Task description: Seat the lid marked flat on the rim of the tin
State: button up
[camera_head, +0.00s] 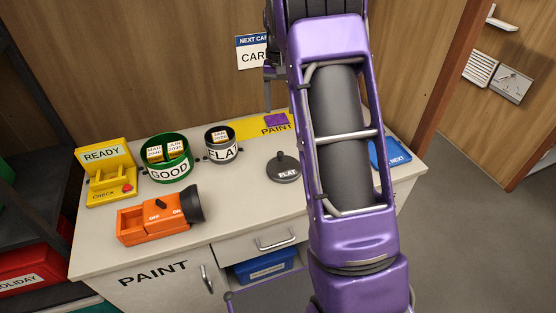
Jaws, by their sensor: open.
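The lid (285,172) is dark grey and round, with a knob on top and a white FLAT label. It lies on the bench, right of the tins and apart from them. The tin (222,154) is small and dark grey, with a white label partly reading FLA. It stands upright and uncovered, with a yellow dated tag showing at its mouth. My gripper (276,92) seems to hang above the back of the bench, behind and left of my purple arm, which hides much of it. It is open, and I see nothing held in it.
A green GOOD tin (167,170) holding tagged things stands left of the small tin. A yellow READY/CHECK stand (106,170) and an orange torch (156,222) are further left. A purple piece (276,120) lies on the yellow PAINT strip. A blue tray (388,153) is at right.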

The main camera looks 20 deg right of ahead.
aim_at(280, 152)
notch_tip(280, 152, down, 17)
jog(key=shift+d+f, duration=0.1)
jog(key=shift+d, duration=0.05)
dwell(0.5)
jog(key=shift+c, duration=0.3)
grip_shut()
